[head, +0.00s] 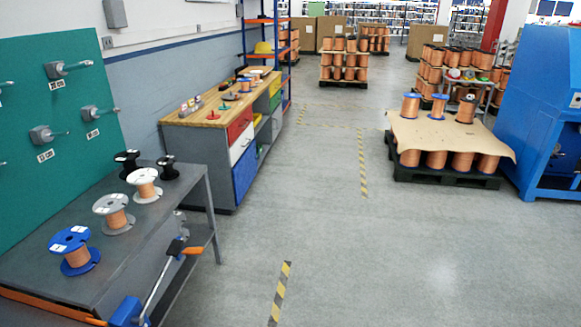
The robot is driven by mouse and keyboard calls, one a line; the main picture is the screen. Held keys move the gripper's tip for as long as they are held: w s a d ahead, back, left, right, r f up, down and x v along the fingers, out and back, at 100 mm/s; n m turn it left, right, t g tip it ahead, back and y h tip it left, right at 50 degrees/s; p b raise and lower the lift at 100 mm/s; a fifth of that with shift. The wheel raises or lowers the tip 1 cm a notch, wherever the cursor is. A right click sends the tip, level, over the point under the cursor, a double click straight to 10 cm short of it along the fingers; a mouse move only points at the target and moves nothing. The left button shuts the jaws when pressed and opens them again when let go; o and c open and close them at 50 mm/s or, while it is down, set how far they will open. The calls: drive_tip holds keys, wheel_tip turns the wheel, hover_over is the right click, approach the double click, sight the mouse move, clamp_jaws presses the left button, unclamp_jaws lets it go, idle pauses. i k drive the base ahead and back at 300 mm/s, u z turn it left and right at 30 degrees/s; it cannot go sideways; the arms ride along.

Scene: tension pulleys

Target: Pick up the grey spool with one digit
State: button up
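A grey spool (112,212) wound with copper wire stands upright on the dark grey metal table (160,220) at the left. Its top flange carries a small pale label, too small to read. A blue spool (75,250) with white labels stands nearer than it, and a white spool (145,184) stands just beyond it. Two black spools, one at the left (127,163) and one at the right (168,168), stand at the table's far end. The spools stand apart. My gripper is not in view.
A green board (60,110) with pegs rises behind the table. A wooden-topped workbench (225,105) stands beyond. The floor (330,240) to the right is clear.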

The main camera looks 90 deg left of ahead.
sight(111, 206)
drive_tip(key=i, duration=2.3)
drive_tip(key=u, duration=5.4)
drive_tip(key=i, duration=1.65)
